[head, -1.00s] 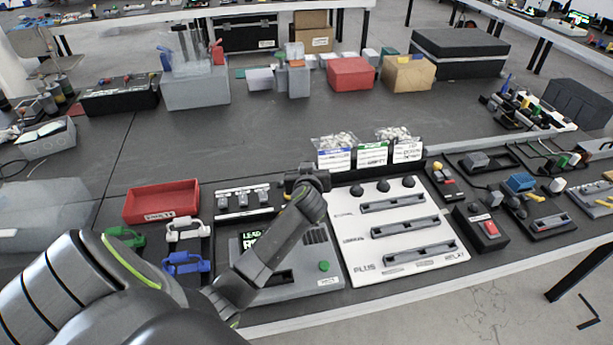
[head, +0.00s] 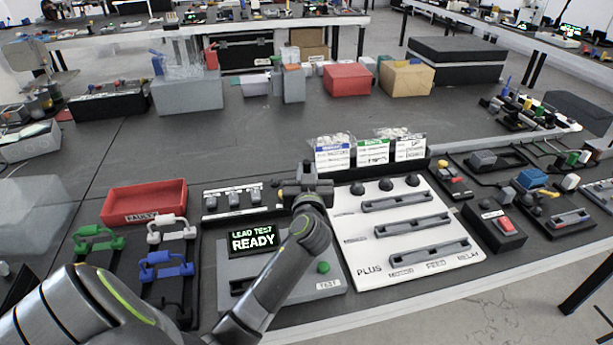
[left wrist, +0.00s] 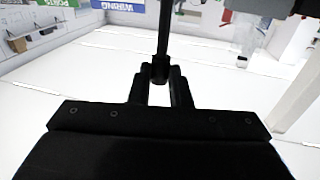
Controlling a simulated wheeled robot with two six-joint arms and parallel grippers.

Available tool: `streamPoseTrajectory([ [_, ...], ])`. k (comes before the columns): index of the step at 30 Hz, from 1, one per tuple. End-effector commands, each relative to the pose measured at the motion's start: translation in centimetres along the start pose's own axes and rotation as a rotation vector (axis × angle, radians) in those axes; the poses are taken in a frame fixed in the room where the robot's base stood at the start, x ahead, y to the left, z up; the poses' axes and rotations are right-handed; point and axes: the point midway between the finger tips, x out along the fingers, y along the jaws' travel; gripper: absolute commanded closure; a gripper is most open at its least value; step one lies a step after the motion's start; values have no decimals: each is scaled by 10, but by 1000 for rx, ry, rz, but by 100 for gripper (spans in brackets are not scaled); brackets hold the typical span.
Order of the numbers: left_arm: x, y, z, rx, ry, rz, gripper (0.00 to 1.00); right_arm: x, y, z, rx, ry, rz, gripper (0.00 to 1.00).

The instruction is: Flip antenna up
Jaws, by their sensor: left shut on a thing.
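My left gripper (head: 306,180) is at the back edge of the near panels, between the lead test box and the white panel. In the left wrist view its fingertips (left wrist: 160,76) are shut on the lower end of a thin dark rod (left wrist: 164,32), which looks like the antenna. The rod runs upward out of the picture. In the head view the rod cannot be made out behind my gripper and arm. My right gripper is not in view.
The lead test box (head: 275,285) has a lit screen reading READY. A white panel (head: 410,235) with slots and black knobs lies to the right. A red tray (head: 145,203) and several coloured clip leads (head: 166,265) lie left.

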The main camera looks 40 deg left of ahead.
Motion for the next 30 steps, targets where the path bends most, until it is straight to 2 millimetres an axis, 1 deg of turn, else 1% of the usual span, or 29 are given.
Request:
streamPoseTrajectory([
  [12,0,0,0,2,5,1,100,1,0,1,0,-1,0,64],
  [13,0,0,0,2,5,1,79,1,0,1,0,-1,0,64],
  [17,0,0,0,1,4,1,62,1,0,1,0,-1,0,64],
  [18,0,0,0,1,4,1,60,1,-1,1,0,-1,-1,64],
  [30,0,1,1,0,3,2,60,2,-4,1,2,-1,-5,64],
])
